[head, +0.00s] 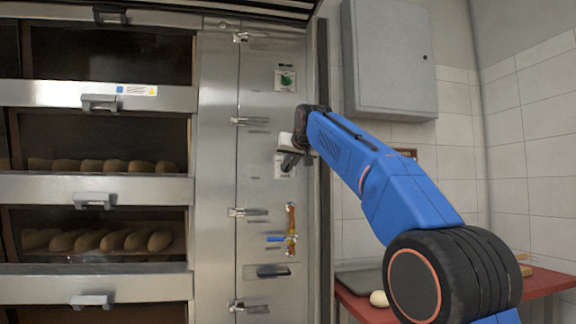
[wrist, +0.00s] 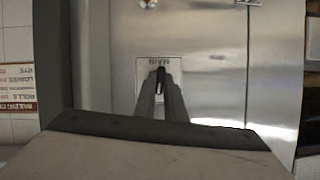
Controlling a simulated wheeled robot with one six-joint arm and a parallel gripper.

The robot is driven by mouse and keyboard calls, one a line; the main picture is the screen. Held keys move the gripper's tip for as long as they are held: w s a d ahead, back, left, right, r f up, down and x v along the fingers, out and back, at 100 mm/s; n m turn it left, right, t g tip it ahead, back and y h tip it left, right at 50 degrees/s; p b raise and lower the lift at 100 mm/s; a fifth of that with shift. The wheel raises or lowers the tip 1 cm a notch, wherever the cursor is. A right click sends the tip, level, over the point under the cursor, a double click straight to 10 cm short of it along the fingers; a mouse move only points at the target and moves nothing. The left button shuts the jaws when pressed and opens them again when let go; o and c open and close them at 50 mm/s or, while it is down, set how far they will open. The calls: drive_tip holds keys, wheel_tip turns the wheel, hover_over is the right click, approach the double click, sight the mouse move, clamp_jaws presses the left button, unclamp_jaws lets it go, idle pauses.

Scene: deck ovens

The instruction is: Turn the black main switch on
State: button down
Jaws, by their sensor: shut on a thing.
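The black main switch (wrist: 160,74) sits on a pale plate (wrist: 145,66) lettered MAIN, which appears upside down in the wrist view. My gripper (wrist: 161,92) reaches straight to the panel with its dark fingers closed around the switch's handle. In the head view my gripper (head: 289,162) is at the plate (head: 278,168) on the steel oven column. The switch itself is hidden there behind the fingers, and its exact angle is hard to tell.
A green knob (head: 286,79) is above on the same column. Below are a blue-handled valve (head: 275,239) and a dark recessed handle (head: 272,271). Oven decks with loaves (head: 100,240) are at left. A grey cabinet (head: 390,60) and red table (head: 540,282) are at right.

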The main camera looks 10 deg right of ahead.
drive_tip(key=m+y, duration=0.2)
drive_tip(key=m, duration=0.1)
drive_tip(key=shift+d+f, duration=0.1)
drive_tip(key=shift+d, duration=0.1)
drive_tip(key=shift+m+t+y, duration=0.3)
drive_tip(key=shift+m+y, duration=0.3)
drive_tip(key=shift+m, duration=0.4)
drive_tip(key=c, duration=1.8)
unclamp_jaws()
drive_tip(key=shift+s+d, duration=0.1)
drive_tip(key=shift+s, duration=0.05)
drive_tip(key=v, duration=1.7)
drive_tip(key=shift+d+f, duration=0.15)
